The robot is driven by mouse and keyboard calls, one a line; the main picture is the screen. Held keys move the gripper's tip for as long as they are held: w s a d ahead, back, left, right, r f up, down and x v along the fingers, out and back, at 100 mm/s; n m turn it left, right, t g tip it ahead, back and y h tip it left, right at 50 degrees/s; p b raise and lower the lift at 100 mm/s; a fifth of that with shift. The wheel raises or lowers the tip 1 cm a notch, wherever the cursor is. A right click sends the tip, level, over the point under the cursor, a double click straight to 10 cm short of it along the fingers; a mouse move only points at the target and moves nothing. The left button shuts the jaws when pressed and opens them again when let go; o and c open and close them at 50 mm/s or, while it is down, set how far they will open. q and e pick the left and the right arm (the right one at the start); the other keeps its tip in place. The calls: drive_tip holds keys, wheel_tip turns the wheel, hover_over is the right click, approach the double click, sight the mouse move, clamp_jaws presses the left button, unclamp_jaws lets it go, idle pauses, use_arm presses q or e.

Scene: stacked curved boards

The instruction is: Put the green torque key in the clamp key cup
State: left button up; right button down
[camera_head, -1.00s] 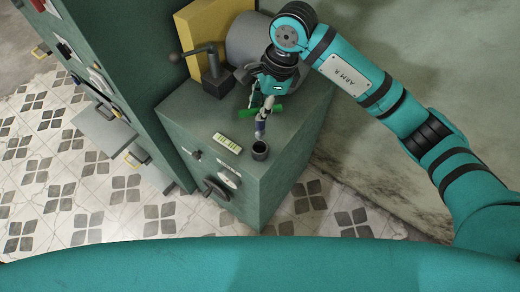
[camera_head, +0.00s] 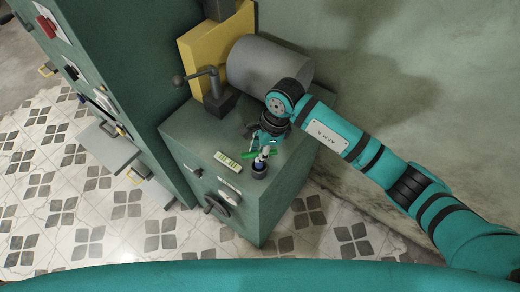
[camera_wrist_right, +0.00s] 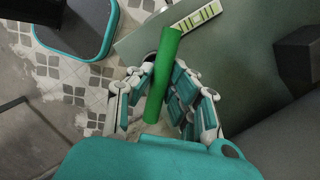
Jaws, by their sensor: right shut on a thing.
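The green torque key shows its green cross handle (camera_head: 247,155) in the head view; the handle is also large in the wrist view (camera_wrist_right: 163,75). My right gripper (camera_head: 264,151) is shut on the key, with its fingers on both sides of the handle (camera_wrist_right: 158,97). I cannot tell how deep the tip is in the cup. The cup is mostly hidden behind the handle in the wrist view. My left gripper is not in view.
The cup stands near the front edge of a green cabinet top (camera_head: 285,190). A label plate (camera_head: 228,161) lies left of it. Behind are a dark block with a crank handle (camera_head: 218,98), a yellow panel (camera_head: 200,50) and a grey cylinder (camera_head: 268,68). A tall green cabinet (camera_head: 115,60) stands left.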

drive_tip(key=shift+f, duration=0.15)
drive_tip(key=c, duration=1.3)
unclamp_jaws()
drive_tip(key=shift+r, duration=0.35)
drive_tip(key=shift+b+v, duration=1.9)
drive_tip(key=shift+v, duration=3.95)
